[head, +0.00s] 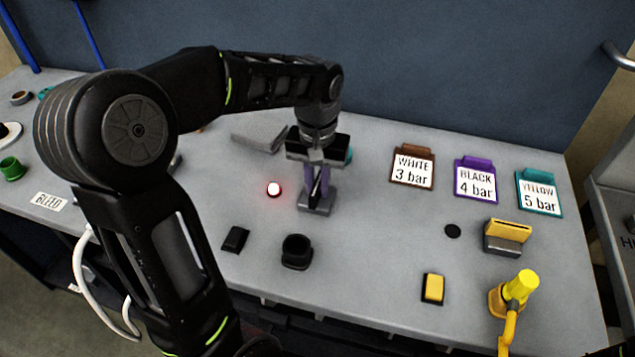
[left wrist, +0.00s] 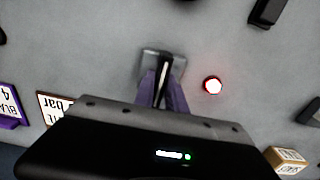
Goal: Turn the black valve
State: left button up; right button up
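My left gripper (head: 317,190) points straight down at the bench, its purple fingers on either side of a thin upright black handle. The handle (left wrist: 161,82) stands on a small grey base; I take this to be the black valve. The base (head: 316,206) shows below the fingertips in the head view, and also in the left wrist view (left wrist: 150,57). The fingers look closed against the handle's two sides, though the contact is partly hidden. My right gripper is not in view.
A lit red-white lamp (head: 274,189) is left of the valve. A black block (head: 235,239) and black cup-like part (head: 297,251) lie in front. Signs read WHITE 3 bar (head: 413,168), BLACK 4 bar (head: 475,181) and YELLOW 5 bar (head: 539,194). A yellow fixture (head: 521,286) stands front right.

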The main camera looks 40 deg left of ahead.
aim_at(317, 184)
pick_arm(q)
jog(key=o, duration=0.3)
jog(key=shift+o, duration=0.2)
notch_tip(317, 184, up, 8)
jog(key=shift+f, duration=0.1)
dwell(0.4)
dwell(0.4)
